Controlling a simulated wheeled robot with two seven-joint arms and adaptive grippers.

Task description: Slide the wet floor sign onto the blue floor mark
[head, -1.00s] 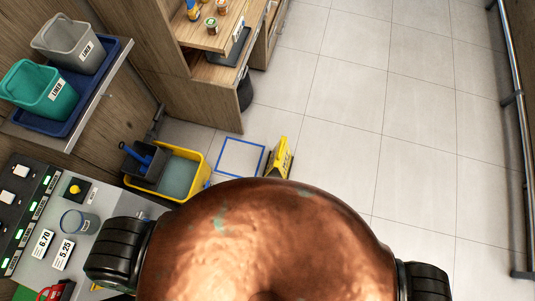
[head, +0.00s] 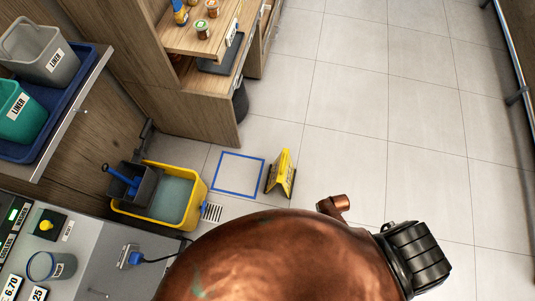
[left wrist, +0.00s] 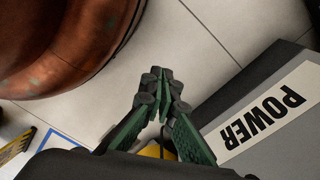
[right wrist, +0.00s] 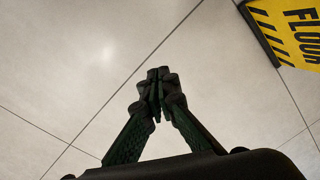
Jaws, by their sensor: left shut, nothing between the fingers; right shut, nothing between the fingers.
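The yellow wet floor sign (head: 281,172) stands on the tiles just right of the blue floor mark (head: 259,178), a square outline whose inside is bare. In the right wrist view the sign's yellow face (right wrist: 290,30) with "FLOOR" lettering shows at the upper right. My right gripper (right wrist: 160,75) is shut and empty, apart from the sign in that picture. My left gripper (left wrist: 162,75) is shut and empty. In the left wrist view a piece of the blue mark (left wrist: 60,137) and a striped sign edge (left wrist: 15,148) show at the lower left. Neither gripper shows in the head view.
A yellow mop bucket (head: 198,199) stands left of the mark, near a floor drain (head: 211,212). A wooden shelf unit (head: 200,110) rises behind. A grey control counter (head: 120,270) is at lower left; a "POWER" label (left wrist: 262,110) shows in the left wrist view. Floor to the right is open.

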